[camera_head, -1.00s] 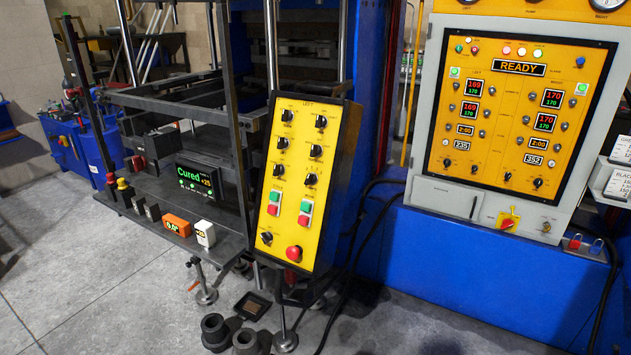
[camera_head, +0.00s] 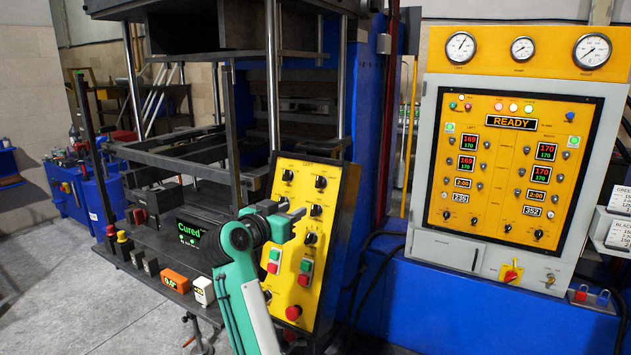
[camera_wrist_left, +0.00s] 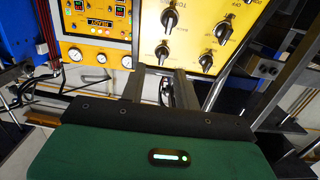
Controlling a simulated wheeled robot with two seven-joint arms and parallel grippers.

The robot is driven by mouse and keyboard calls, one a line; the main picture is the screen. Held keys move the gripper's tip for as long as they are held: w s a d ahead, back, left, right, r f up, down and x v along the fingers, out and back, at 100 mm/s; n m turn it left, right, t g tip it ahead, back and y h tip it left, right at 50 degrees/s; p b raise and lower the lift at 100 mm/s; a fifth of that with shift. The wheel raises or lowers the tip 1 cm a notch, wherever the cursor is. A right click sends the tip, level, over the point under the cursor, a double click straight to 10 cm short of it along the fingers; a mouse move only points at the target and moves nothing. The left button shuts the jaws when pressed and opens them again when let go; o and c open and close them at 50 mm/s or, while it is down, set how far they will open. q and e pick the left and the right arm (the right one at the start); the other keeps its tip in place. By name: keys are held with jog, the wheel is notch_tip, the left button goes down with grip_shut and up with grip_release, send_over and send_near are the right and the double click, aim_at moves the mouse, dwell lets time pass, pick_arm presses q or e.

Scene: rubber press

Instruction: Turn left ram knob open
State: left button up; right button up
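The yellow control panel (camera_head: 287,250) labelled LEFT stands in the middle of the head view, with black knobs in its upper part. Two top knobs show, one at left (camera_head: 288,175) and one at right (camera_head: 320,182). I cannot read which is the ram knob. My left gripper (camera_head: 298,216) is in front of the panel's middle and hides some knobs there. In the left wrist view its two fingers (camera_wrist_left: 160,80) stand apart with nothing between them. Black knobs (camera_wrist_left: 162,52) are beyond the fingertips, with no clear contact. My right gripper is out of view.
Green and red buttons (camera_head: 273,261) and a red emergency button (camera_head: 293,313) are low on the panel. The press frame (camera_head: 230,135) stands behind and left. A grey and yellow cabinet (camera_head: 421,200) with READY display and gauges stands right. Open floor is at lower left.

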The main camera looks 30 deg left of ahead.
aim_at(318, 177)
pick_arm(q)
jog(key=shift+t, duration=0.5)
jog(key=w+r+p, duration=0.1)
jog(key=w, duration=0.3)
jog(key=w+r+p, duration=0.1)
jog(key=w+p, duration=0.1)
jog(key=w, duration=0.2)
jog(key=w+a+r+p, duration=0.1)
jog(key=w, duration=0.3)
jog(key=shift+r+p, duration=0.35)
jog(key=shift+r, duration=0.05)
jog(key=shift+w+f, duration=0.1)
jog(key=shift+w, duration=0.55)
grip_shut()
